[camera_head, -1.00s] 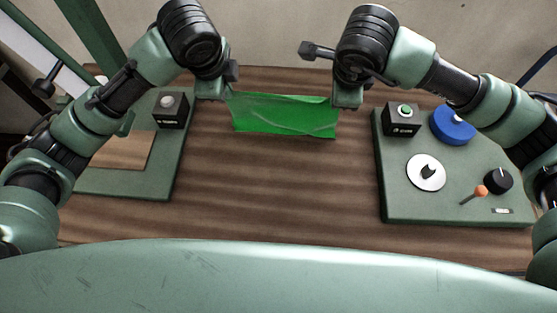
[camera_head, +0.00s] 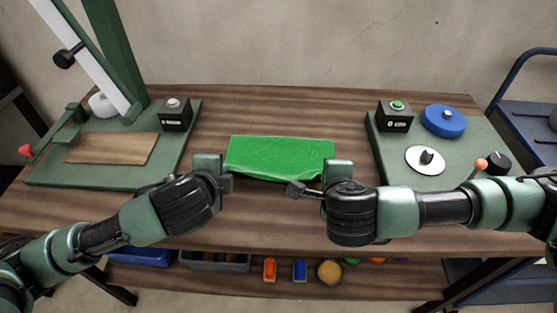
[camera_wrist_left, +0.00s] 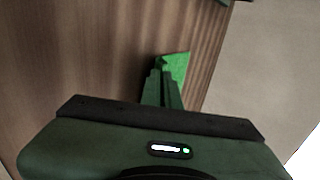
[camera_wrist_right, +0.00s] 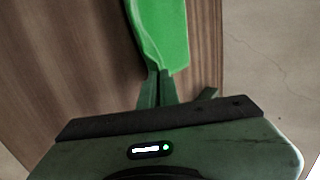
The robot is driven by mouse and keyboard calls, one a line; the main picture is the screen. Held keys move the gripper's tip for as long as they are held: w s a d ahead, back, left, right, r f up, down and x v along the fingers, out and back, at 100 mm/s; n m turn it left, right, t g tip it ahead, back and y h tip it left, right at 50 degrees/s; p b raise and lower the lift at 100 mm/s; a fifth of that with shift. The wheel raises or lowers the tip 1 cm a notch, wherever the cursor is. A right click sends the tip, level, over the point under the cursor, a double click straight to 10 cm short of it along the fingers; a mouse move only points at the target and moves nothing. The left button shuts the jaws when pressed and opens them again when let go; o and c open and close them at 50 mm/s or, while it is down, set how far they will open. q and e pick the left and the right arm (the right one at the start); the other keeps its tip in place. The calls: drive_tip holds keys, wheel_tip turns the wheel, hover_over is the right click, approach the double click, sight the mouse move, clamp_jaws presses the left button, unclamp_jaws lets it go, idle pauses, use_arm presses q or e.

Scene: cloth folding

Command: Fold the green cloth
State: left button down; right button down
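The green cloth (camera_head: 278,156) lies as a wide strip across the middle of the wooden table, its near edge slightly bowed. My left gripper (camera_head: 222,168) is at its near left corner. In the left wrist view the fingers (camera_wrist_left: 160,66) are together, with part of the cloth (camera_wrist_left: 180,68) at their tips. My right gripper (camera_head: 330,170) is at the near right corner. In the right wrist view the cloth (camera_wrist_right: 162,30) runs into its closed fingertips (camera_wrist_right: 159,72). The pinched corners are mostly hidden by the fingers.
A green board (camera_head: 58,176) with a wooden plate and a black button box (camera_head: 176,114) stands at left. Another board (camera_head: 385,160) with a button box (camera_head: 395,115), blue disc (camera_head: 444,121) and dial is at right. The table behind the cloth is clear.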

use_arm(q)
drive_tip(key=shift+w+f, duration=0.15)
drive_tip(key=shift+f, duration=0.5)
use_arm(e)
drive_tip(key=shift+w+f, duration=0.2)
drive_tip(key=shift+f, duration=0.45)
use_arm(q)
drive_tip(key=shift+s+t+b, duration=0.3)
drive_tip(key=shift+s+b, duration=0.05)
drive_tip(key=shift+s, duration=0.2)
use_arm(e)
drive_tip(key=shift+s+d+t, duration=0.3)
drive_tip(key=shift+s+d, duration=0.05)
drive_tip(key=shift+s, duration=0.2)
use_arm(q)
drive_tip(key=shift+w, duration=0.1)
use_arm(e)
drive_tip(key=shift+w+f, duration=0.1)
drive_tip(key=shift+f, duration=0.05)
use_arm(q)
drive_tip(key=c, duration=1.3)
unclamp_jaws()
use_arm(e)
drive_tip(key=c, duration=1.3)
unclamp_jaws()
